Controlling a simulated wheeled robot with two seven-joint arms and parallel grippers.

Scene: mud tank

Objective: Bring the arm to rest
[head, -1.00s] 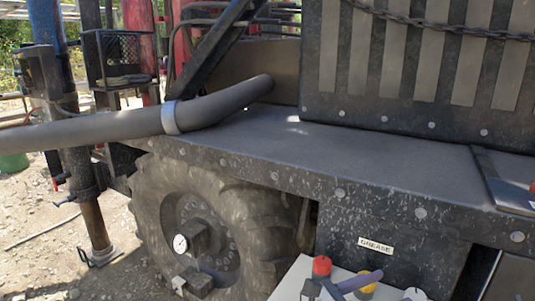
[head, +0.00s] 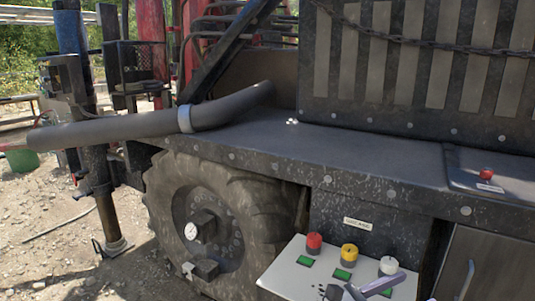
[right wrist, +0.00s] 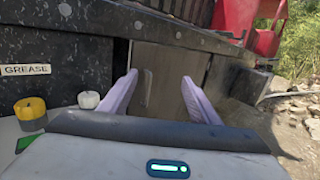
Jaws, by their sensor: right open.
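My right gripper (head: 376,287) shows at the bottom edge of the head view, in front of a light control panel (head: 292,284). In the right wrist view its two purple fingers (right wrist: 159,79) are spread apart with nothing between them. They point toward the side of a dark machine, beside a brownish door panel (right wrist: 152,88). My left gripper is not in the head view.
The panel carries a red knob (head: 314,242), a yellow knob (head: 349,254) and a white knob (head: 388,265). Behind are a large tyre (head: 250,215), a dark deck (head: 350,148) and a thick grey pipe (head: 110,132). Gravel ground (head: 50,235) is at left.

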